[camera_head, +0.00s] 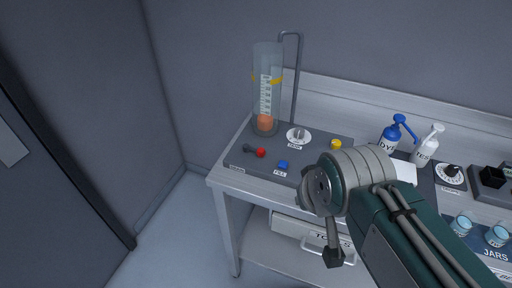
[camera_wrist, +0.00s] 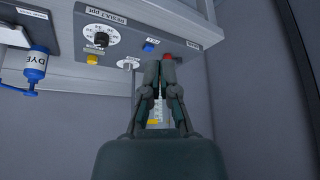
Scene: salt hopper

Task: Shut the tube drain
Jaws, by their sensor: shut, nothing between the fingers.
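The clear tube (camera_head: 267,85) stands upright at the left end of the bench, with a scale, a yellow mark and orange contents at its bottom. In front of it is a short dark lever with a red knob (camera_head: 261,153), lying across the panel; it appears to be the drain handle. In the wrist view the red knob (camera_wrist: 168,57) shows just beyond my fingertips; I cannot tell whether they touch. My gripper (camera_wrist: 160,62) is shut and empty. In the head view a dark end piece below my wrist hangs before the bench front; fingers are not clear there.
A blue button (camera_head: 282,165), a yellow button (camera_head: 335,143) and a white dial (camera_head: 298,135) sit near the lever. A blue bottle (camera_head: 392,135) and a white bottle (camera_head: 427,147) stand farther right. Jars (camera_head: 497,236) are at the right. Floor left of the bench is clear.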

